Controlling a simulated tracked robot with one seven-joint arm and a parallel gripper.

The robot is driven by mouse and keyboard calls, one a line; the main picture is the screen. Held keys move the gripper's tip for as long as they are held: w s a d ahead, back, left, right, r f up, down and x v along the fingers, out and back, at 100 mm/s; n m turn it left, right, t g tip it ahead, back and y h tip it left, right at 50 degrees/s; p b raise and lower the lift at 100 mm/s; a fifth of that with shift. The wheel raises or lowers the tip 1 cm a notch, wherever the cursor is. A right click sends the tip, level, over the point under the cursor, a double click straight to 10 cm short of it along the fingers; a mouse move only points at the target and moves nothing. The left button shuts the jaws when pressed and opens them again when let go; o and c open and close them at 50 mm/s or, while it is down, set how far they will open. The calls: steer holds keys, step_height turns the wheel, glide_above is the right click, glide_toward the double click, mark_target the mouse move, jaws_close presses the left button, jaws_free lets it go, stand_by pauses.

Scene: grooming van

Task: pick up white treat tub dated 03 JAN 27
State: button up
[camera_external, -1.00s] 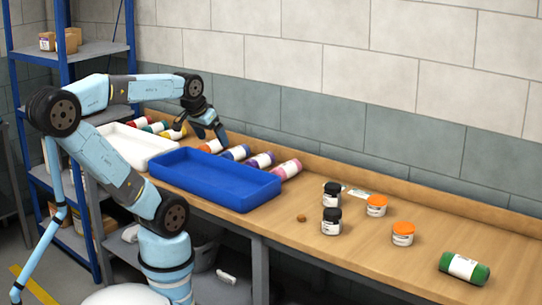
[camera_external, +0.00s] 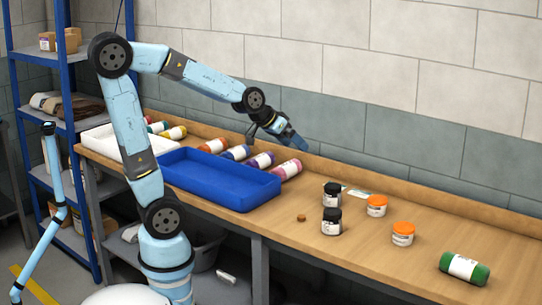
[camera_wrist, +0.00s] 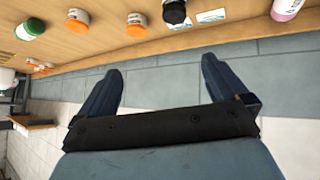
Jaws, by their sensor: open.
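Two small white tubs with orange lids stand upright on the workbench, a far one (camera_external: 376,206) and a nearer one (camera_external: 403,235). Two black-lidded jars with white labels, a far one (camera_external: 331,196) and a nearer one (camera_external: 331,223), stand to their left. The dates are too small to read, so I cannot tell which is 03 JAN 27. My gripper (camera_external: 298,143) is open and empty, above the back of the bench and left of the tubs. In the wrist view my gripper (camera_wrist: 160,80) shows spread fingers, with an orange-lidded tub (camera_wrist: 137,27) beyond them.
A blue tray (camera_external: 240,193) and white tray (camera_external: 108,135) lie at left, with several coloured bottles behind, including a pink one (camera_external: 287,170). A small brown piece (camera_external: 301,217) and a card (camera_external: 359,193) lie near the jars.

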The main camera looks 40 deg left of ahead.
steer(key=w+d+f+m+t+h, duration=0.1)
steer(key=w+d+f, duration=0.15)
steer(key=d, duration=0.55)
steer(key=w+d+f+m+h, duration=0.1)
steer(key=d+f, duration=0.3)
steer(key=d, duration=0.5)
steer(key=m+t, duration=0.1)
steer(key=t, duration=0.1)
glide_toward(404, 230)
steer(key=x, duration=0.2)
steer(key=a+x, duration=0.1)
steer(key=x, duration=0.3)
steer(key=shift+w+f, duration=0.3)
steer(key=shift+w, duration=0.25)
steer(key=shift+a+x, duration=0.15)
steer(key=shift+x, duration=1.2)
steer(key=shift+a+x, duration=0.15)
steer(key=shift+x, duration=1.2)
steer(key=shift+w+f, duration=0.1)
steer(key=c, duration=1.1)
